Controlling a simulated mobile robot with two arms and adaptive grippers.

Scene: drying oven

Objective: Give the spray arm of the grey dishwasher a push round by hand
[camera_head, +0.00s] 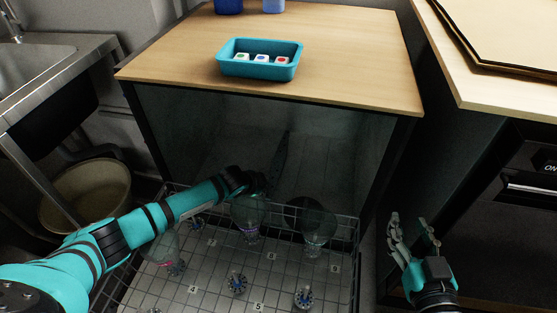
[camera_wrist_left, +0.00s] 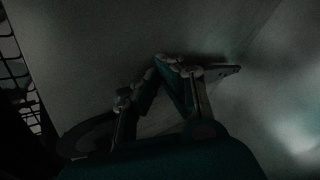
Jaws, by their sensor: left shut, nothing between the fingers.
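The grey dishwasher (camera_head: 150,120) stands open at the front, with a dim interior. A thin dark strip (camera_head: 281,158) slants inside it in the head view; it looks like the spray arm, but the dimness hides its detail. My left gripper (camera_head: 262,184) reaches into the opening above the rack, close to the strip's lower end; I cannot tell whether they touch. In the left wrist view my left gripper (camera_wrist_left: 168,66) is shut and empty against a dark grey wall. My right gripper (camera_head: 414,236) is open and empty, outside to the right of the dishwasher.
The pulled-out wire rack (camera_head: 215,265) holds several glasses and spiky holders below my left arm. A teal tray (camera_head: 260,69) with three small cubes sits on the wooden top. A sink (camera_head: 40,65) and tub (camera_head: 90,190) are left; a counter (camera_head: 470,80) is right.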

